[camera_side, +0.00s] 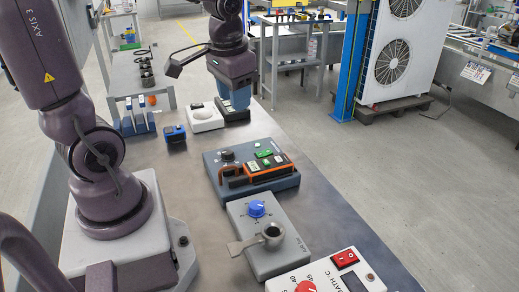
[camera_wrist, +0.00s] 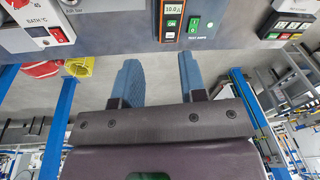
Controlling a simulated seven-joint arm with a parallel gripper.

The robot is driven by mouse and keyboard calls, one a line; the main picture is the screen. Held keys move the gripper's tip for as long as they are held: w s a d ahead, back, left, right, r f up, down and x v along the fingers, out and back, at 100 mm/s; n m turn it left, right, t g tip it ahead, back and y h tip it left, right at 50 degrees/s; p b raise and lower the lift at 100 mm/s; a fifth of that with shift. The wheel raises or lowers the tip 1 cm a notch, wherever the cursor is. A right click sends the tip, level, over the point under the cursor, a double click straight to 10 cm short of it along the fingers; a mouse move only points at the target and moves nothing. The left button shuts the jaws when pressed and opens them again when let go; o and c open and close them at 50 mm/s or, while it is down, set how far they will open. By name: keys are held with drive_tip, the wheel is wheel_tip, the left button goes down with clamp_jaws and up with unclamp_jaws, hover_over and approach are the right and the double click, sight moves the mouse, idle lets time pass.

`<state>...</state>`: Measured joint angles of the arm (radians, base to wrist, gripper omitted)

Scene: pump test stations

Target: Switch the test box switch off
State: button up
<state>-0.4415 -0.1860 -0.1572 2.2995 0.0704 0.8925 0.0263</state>
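The test box (camera_side: 222,186) is a dark blue-grey box in mid-table, with a black knob and an orange-edged meter on it. Its rocker switch (camera_side: 264,153) shows green. In the wrist view, a green-lit rocker switch (camera_wrist: 193,26) sits above the "TEST AMPS" label, right of the orange-edged meter (camera_wrist: 172,20). My gripper (camera_side: 238,104) points down over the far part of the table, beyond the test box and apart from the switch. In the wrist view its blue fingers (camera_wrist: 164,92) are spread, with nothing seen between them.
Nearer the side camera stand a grey box with a blue knob (camera_side: 257,208) and a bath box with a red switch (camera_side: 345,259). Beyond the test box are a white round-topped unit (camera_side: 204,120) and a small blue item (camera_side: 175,133). The table's right strip is clear.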

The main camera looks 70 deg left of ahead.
drive_tip(key=g+h, duration=0.2)
hover_over(259, 154)
drive_tip(key=s+d, duration=0.3)
drive_tip(key=s, duration=0.1)
wheel_tip(259, 154, down, 11)
drive_tip(key=w+a+f+m, duration=0.1)
drive_tip(key=w+a+m, duration=0.1)
drive_tip(key=w+a, duration=0.15)
drive_tip(key=shift+t+y, duration=0.3)
drive_tip(key=shift+t, duration=0.1)
drive_tip(key=f, duration=1.2)
drive_tip(key=shift+w+d+f, duration=0.25)
drive_tip(key=shift+d+f, duration=0.05)
drive_tip(key=shift+d, duration=0.05)
